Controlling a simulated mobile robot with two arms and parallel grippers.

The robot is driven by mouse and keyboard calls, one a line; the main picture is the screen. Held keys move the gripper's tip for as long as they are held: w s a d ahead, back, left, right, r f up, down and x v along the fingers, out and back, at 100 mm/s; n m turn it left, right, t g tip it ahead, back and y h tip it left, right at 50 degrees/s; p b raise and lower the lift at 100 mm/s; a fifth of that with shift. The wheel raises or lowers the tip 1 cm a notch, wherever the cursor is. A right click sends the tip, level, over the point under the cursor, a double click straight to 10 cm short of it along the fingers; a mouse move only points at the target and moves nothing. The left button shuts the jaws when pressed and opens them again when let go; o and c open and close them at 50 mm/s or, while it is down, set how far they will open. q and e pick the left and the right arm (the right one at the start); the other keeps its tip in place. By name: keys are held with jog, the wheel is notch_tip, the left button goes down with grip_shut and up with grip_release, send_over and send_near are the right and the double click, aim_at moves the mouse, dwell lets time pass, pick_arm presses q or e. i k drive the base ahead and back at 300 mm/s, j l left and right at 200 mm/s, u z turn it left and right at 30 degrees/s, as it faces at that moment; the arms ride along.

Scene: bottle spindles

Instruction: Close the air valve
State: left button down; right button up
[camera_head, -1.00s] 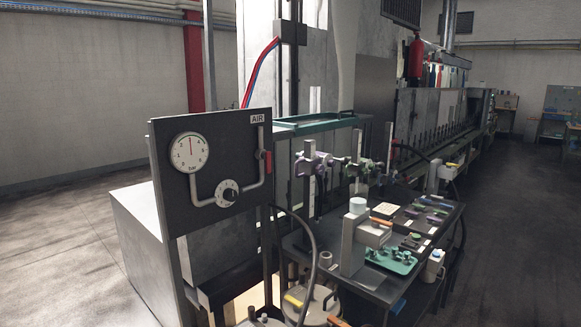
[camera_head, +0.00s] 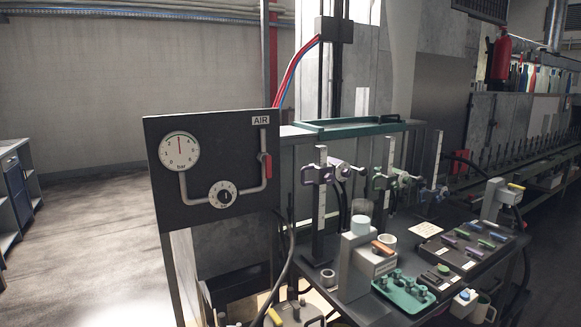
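A dark panel labelled AIR (camera_head: 165,207) stands upright left of centre. It carries a round white pressure gauge marked bar (camera_head: 180,151), with a red needle pointing up. The air valve has a red handle (camera_head: 266,167) at the panel's right side, on the vertical pipe below the AIR label; the handle hangs roughly along the pipe. Neither of my grippers is in view.
A dark workbench (camera_head: 395,308) with clamp stands, a grey device (camera_head: 356,265) and a green tray (camera_head: 403,291) stands to the right of the panel. A black hose curves below the panel. Open floor (camera_head: 95,235) lies left of the panel; a blue cabinet stands at the far left.

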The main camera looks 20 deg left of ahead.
aim_at(266, 159)
jog(key=i+l, duration=0.15)
jog(key=i, duration=0.3)
jog(key=i+l+u, duration=0.1)
jog(key=i, duration=0.35)
